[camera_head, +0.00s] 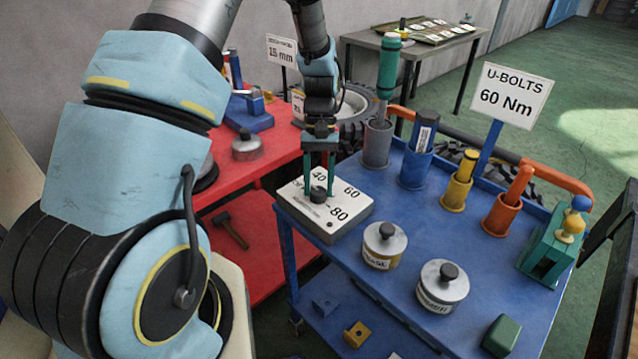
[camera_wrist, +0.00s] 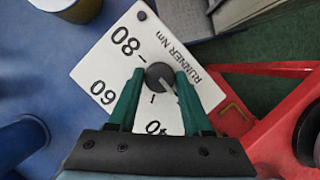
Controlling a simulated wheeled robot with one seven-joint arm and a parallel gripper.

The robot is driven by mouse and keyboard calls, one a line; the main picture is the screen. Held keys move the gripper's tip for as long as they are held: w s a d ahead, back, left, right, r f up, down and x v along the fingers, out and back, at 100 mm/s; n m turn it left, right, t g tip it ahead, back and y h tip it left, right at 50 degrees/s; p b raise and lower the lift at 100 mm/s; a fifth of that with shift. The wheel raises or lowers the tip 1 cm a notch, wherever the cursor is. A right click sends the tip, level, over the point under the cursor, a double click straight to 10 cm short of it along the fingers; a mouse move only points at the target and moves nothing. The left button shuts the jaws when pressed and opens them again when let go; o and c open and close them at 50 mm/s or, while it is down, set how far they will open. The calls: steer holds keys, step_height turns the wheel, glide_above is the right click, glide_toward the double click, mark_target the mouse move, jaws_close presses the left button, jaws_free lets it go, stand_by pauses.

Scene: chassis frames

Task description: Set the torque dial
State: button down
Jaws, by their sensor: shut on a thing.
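The torque dial is a white square plate (camera_head: 345,216) on the near left corner of the blue cart, marked 40, 60 and 80. Its round black knob (camera_head: 318,194) stands on top. My gripper (camera_head: 319,188) points down with its green fingers shut on the knob, one on each side. In the wrist view the knob (camera_wrist: 158,76) sits between the fingertips; a pale pointer line runs from it to the lower right, apparently away from the 60 and 80. The exact setting is hard to tell. A sign (camera_head: 507,95) reads "U-BOLTS 60 Nm".
The blue cart (camera_head: 400,215) also holds two lidded tins (camera_head: 384,246) (camera_head: 442,286), several coloured tool holders, a teal block device (camera_head: 553,243) and a green block (camera_head: 501,336). A red cart (camera_head: 275,150) stands to the left, with a sign (camera_head: 282,51) reading 15 mm.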

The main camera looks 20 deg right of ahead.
steer(key=shift+n, duration=0.4)
steer(key=shift+c, duration=1.7)
jaws_free()
steer(key=b+v, duration=0.2)
steer(key=v, duration=0.8)
steer(key=shift+w+r, duration=0.2)
steer(key=shift+r, duration=0.1)
steer(key=shift+a, duration=0.1)
steer(key=s+a+r+n+t, duration=0.1)
steer(key=s+a+t, duration=0.2)
steer(key=a, duration=0.8)
steer(key=s+a+r+t+h, duration=0.1)
steer(key=s+a, duration=0.3)
steer(key=a, duration=0.7)
steer(key=shift+a+n+t+h, duration=0.3)
steer(key=shift+a+n+t, duration=0.1)
steer(key=shift+t, duration=0.5)
